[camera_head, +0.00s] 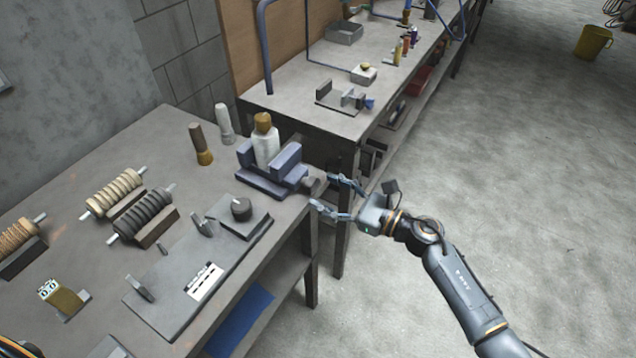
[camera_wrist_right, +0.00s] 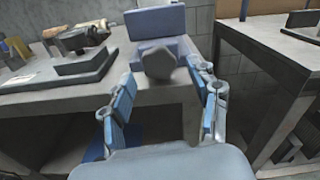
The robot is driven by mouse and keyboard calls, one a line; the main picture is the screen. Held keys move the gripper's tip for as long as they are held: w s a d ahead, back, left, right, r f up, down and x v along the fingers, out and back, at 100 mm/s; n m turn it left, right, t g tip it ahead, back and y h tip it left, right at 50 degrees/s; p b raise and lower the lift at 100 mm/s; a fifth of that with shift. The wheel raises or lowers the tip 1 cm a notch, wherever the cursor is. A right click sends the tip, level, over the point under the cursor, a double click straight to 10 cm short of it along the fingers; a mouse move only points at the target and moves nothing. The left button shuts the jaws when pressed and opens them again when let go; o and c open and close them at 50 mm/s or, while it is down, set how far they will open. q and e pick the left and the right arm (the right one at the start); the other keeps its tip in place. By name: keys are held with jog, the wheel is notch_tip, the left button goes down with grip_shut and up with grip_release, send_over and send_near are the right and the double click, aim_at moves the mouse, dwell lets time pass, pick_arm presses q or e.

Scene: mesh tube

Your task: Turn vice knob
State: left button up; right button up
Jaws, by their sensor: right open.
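A blue vice (camera_head: 268,172) stands at the right edge of the near bench and holds a pale bottle with a brown cap (camera_head: 265,143) upright between its jaws. Its dark knob (camera_head: 311,184) sticks out past the bench edge. My right gripper (camera_head: 320,190) is open, with its fingers on either side of the knob. In the right wrist view the knob (camera_wrist_right: 158,64) is ahead of and between the open fingers (camera_wrist_right: 155,95), with the vice (camera_wrist_right: 156,24) behind it. I cannot tell whether a finger touches it. My left gripper is not in view.
A second bench (camera_head: 300,92) with a smaller vice stands beyond a gap.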

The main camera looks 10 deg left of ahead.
aim_at(311, 184)
jog(key=shift+x, duration=1.5)
jog(key=shift+c, duration=0.2)
jog(key=c, duration=1.1)
jog(key=shift+c, duration=0.2)
jog(key=shift+m, duration=0.3)
jog(key=shift+m+b, duration=0.35)
jog(key=shift+m, duration=0.85)
jog(key=shift+r+m, duration=0.1)
jog(key=shift+m, duration=1.9)
